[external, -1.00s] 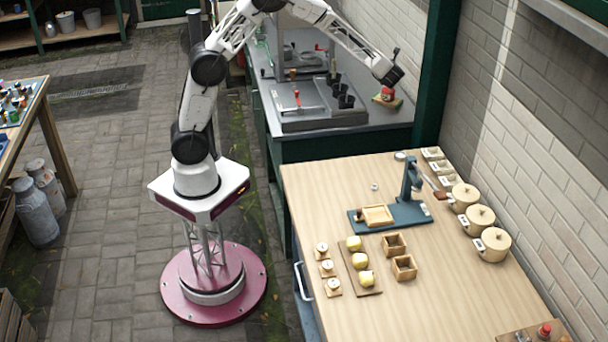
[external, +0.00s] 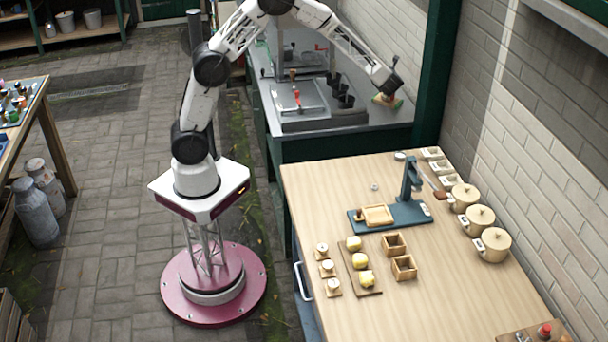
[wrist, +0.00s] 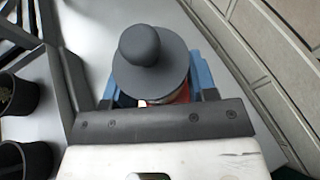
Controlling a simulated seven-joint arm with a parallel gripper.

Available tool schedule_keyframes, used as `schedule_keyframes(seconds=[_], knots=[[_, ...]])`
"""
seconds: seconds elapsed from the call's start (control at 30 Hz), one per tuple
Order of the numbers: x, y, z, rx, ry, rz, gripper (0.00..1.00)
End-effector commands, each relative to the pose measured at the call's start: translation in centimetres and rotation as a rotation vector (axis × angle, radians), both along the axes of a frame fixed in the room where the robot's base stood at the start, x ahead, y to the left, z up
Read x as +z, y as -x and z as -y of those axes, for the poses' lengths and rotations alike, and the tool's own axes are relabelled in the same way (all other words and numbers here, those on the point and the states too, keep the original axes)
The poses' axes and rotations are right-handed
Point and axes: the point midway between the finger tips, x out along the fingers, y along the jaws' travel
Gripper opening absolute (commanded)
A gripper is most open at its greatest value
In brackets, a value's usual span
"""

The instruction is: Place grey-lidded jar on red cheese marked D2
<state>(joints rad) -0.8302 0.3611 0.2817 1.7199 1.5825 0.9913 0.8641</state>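The grey-lidded jar shows in the wrist view as a round dark grey lid with a knob (wrist: 150,72). A bit of red (wrist: 180,96) shows below the lid; I cannot tell whether it is jar or cheese. My gripper (wrist: 158,94) has its blue fingers on either side of the jar, apart, with a gap at the left. In the external view my gripper (external: 388,86) points down at the right end of the back counter, over a small board (external: 386,101) with something red on it. My gripper hides most of this. The marking D2 cannot be read.
Black cups (external: 345,97) stand left of my gripper on the grey counter (external: 385,130). A brick wall (external: 400,50) and a green post (external: 440,75) are close on the right. The wooden table (external: 330,185) in front holds pots, boxes and a blue stand.

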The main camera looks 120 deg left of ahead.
Motion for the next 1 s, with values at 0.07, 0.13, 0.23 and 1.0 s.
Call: schedule_keyframes(seconds=[0.07,0.13,0.23,1.0], knots=[[0.0,0.0,0.0,0.0,0.0,0.0,0.65],[0.0,0.0,0.0,0.0,0.0,0.0,0.69],[0.0,0.0,0.0,0.0,0.0,0.0,0.69],[2.6,-2.1,5.0,-0.003,0.0,0.001,0.69]])
